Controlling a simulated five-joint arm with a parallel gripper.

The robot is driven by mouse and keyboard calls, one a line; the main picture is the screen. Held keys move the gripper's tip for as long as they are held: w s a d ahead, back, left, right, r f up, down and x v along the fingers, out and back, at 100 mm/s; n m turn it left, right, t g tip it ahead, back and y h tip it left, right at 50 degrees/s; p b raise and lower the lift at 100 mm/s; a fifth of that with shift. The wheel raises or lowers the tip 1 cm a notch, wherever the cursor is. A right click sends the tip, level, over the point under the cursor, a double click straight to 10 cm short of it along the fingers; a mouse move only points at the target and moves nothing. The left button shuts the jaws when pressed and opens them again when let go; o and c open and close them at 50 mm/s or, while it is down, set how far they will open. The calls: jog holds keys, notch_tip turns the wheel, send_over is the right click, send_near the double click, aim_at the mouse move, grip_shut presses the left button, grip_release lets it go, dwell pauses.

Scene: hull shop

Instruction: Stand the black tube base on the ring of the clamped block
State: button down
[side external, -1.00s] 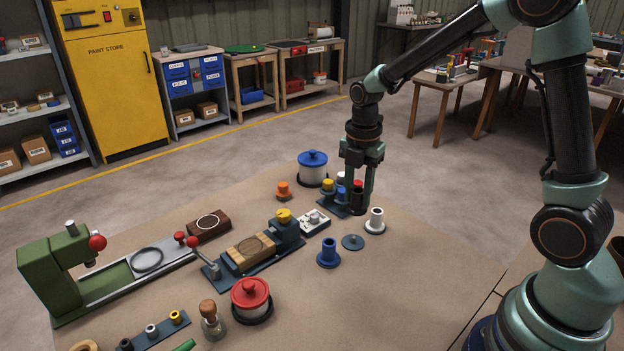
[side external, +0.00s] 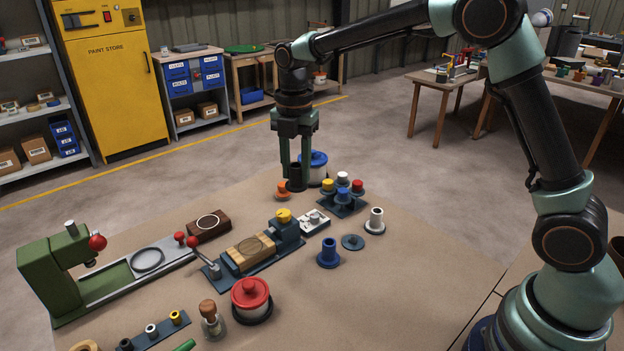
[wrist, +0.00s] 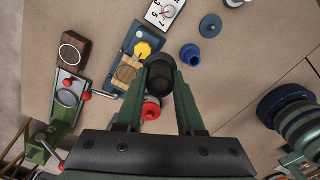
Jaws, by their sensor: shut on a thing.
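The black tube base (side external: 295,179) is upright between the fingers of my gripper (side external: 295,170), which is shut on it. In the side view it is in front of the blue-lidded pot, above the orange piece; its height above the table is hard to judge. The tube base also shows in the wrist view (wrist: 160,76). The light wooden block (side external: 240,262) is clamped in a blue vise (side external: 287,238) and has a dark ring (side external: 251,248) on top. The block also shows in the wrist view (wrist: 125,73), with the tube base apart from it.
A dark brown block (side external: 209,226) with a pale ring lies beside the vise. A green press (side external: 50,270), a red-lidded pot (side external: 250,297), a dial box (side external: 313,222) and a rack of coloured pegs (side external: 343,203) stand around. The blue-lidded pot (side external: 318,172) is behind my gripper.

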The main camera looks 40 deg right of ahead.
jog(key=w+a+f+n, duration=0.25)
jog(key=a+f, duration=0.35)
jog(key=a, duration=0.5)
jog(key=shift+w+d+f, duration=0.1)
jog(key=shift+w+f, duration=0.05)
jog(key=shift+f, duration=0.8)
jog(key=shift+w+d+f, duration=0.1)
jog(key=shift+w+f, duration=0.05)
jog(key=shift+f, duration=0.75)
jog(key=shift+w+f, duration=0.15)
jog(key=shift+f, duration=0.8)
jog(key=shift+f, duration=0.55)
jog(key=c, duration=0.8)
grip_release()
notch_tip(320, 180, up, 11)
